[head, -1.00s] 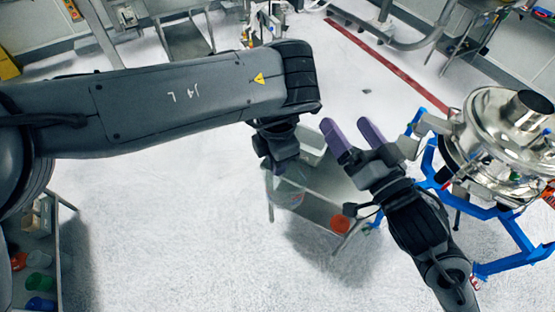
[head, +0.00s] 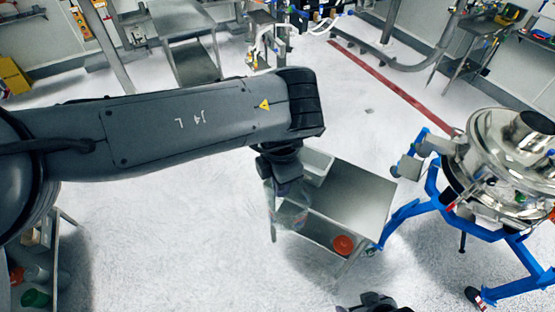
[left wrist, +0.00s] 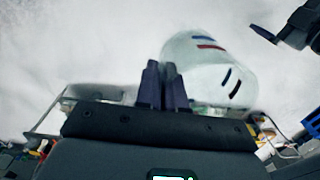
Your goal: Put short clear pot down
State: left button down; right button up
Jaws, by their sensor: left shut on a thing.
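The short clear pot (left wrist: 212,68) is see-through, with blue and red marks on its side. In the left wrist view it lies against the purple fingers of my left gripper (left wrist: 162,85), which is shut on its wall. In the head view the pot (head: 291,208) hangs below my left gripper (head: 285,180), over the left side of a grey metal cart (head: 355,190). I cannot tell whether the pot touches the cart. Part of my right gripper (left wrist: 268,36) shows at the top right of the left wrist view; its jaw state is unclear.
A pale bin (head: 318,163) stands at the cart's back left corner, close to my left gripper. An orange round thing (head: 343,245) is at the cart's front. The steel sifter (head: 500,160) on its blue frame (head: 430,190) stands to the right. The cart's top right is bare.

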pick_arm(q)
jog(key=w+a+f+n, duration=0.1)
jog(key=a, duration=1.2)
jog(key=s+a+f+m, duration=0.7)
jog(key=a+m, duration=0.4)
jog(key=m, duration=0.1)
jog(key=shift+a+f+m, duration=0.25)
jog(key=shift+f+m, duration=0.05)
pick_arm(e)
jog(key=shift+s+f, duration=0.2)
jog(key=shift+s, duration=0.2)
pick_arm(q)
jog(key=shift+r, duration=0.1)
